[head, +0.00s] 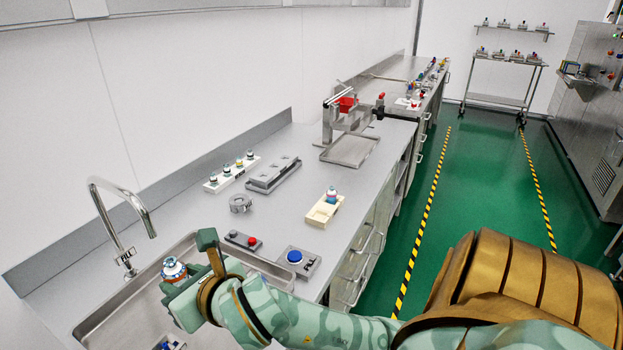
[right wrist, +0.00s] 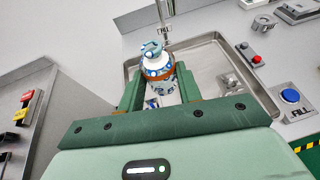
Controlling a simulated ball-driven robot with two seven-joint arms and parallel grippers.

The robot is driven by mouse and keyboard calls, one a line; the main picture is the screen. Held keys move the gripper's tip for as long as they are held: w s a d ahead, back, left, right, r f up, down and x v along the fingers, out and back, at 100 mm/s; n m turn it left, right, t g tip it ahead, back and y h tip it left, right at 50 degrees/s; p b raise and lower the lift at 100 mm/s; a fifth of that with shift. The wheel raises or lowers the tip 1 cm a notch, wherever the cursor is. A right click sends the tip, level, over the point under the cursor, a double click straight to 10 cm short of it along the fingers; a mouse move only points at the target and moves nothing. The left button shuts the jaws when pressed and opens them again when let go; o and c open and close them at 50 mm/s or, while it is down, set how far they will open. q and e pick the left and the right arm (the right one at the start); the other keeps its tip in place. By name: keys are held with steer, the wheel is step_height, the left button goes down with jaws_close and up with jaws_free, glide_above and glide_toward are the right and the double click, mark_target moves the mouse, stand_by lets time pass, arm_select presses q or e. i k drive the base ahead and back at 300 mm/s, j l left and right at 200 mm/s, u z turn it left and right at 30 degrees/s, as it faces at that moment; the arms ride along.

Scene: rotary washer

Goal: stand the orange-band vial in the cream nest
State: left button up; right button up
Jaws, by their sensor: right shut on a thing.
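My right gripper (head: 191,277) is shut on the orange-band vial (head: 173,268), holding it upright over the sink at the lower left. In the right wrist view the vial (right wrist: 157,66) stands between the fingers (right wrist: 160,90), with a white and blue top and an orange band; its lower part is partly hidden by the fingers. The cream nest (head: 320,213) sits on the counter right of centre, apart from the gripper. A vial with a blue band (head: 331,196) stands at its back end. My left gripper is not in view.
The steel sink (head: 98,325) has a tap (head: 125,215) at its back. A blue button box (head: 296,260) and a red button box (head: 243,241) lie between sink and nest. Behind are a grey ring (head: 240,204), a grey block (head: 273,175) and a white rack (head: 213,186) with several vials.

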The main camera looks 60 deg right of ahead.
mark_target(321, 219)
steer(key=z, duration=1.85)
steer(key=i+l+u, duration=0.15)
steer(key=u, duration=1.2)
steer(key=i+l, duration=0.1)
steer(key=l, duration=0.2)
steer(key=i+l, duration=0.15)
steer(key=l, duration=0.2)
steer(key=i+l, duration=0.1)
steer(key=l, duration=0.2)
